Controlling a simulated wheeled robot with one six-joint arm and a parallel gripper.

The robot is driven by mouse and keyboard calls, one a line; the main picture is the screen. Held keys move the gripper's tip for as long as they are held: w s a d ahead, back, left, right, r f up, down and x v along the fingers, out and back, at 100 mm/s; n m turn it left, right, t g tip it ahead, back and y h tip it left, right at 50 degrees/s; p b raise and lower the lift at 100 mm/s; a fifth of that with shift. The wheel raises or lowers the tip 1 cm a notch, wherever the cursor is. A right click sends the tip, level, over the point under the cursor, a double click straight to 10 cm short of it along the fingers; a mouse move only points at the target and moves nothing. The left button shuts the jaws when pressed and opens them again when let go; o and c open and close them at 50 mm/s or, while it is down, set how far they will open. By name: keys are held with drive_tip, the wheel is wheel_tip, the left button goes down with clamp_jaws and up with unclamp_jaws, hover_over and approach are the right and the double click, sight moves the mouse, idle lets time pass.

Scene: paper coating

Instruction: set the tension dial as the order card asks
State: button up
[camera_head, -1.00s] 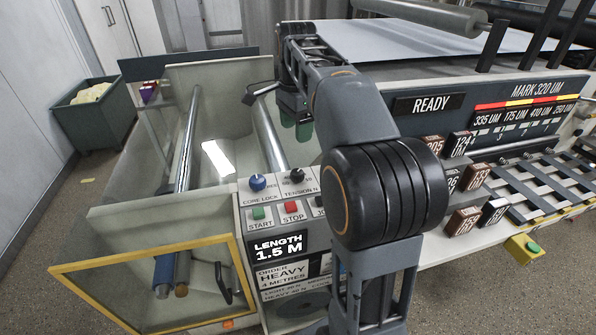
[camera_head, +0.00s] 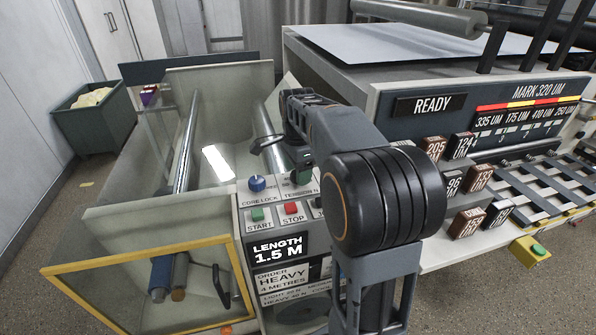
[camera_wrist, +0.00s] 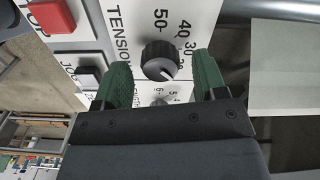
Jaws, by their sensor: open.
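The tension dial (camera_wrist: 161,60) is a black ribbed knob on the light control panel, with numbers around it including 30, 40 and 50. In the wrist view it sits just beyond and between the green fingers of my gripper (camera_wrist: 161,84), which is open. In the head view my gripper (camera_head: 302,172) is over the panel's tension area and largely covers the dial. The order card (camera_head: 283,279) on the panel front reads HEAVY, 4 METRES. Smaller lines below it list LIGHT and HEAVY tensions, too small to read surely.
The blue core lock knob (camera_head: 257,183) is left of the dial. The green start button (camera_head: 257,214) and red stop button (camera_head: 291,208) are below it. A LENGTH 1.5 M display (camera_head: 278,248) and a READY sign (camera_head: 431,104) show. Labelled blocks (camera_head: 467,222) stand at right.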

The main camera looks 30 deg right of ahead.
drive_tip(key=shift+f, duration=0.2)
drive_tip(key=shift+c, duration=0.5)
drive_tip(key=c, duration=0.8)
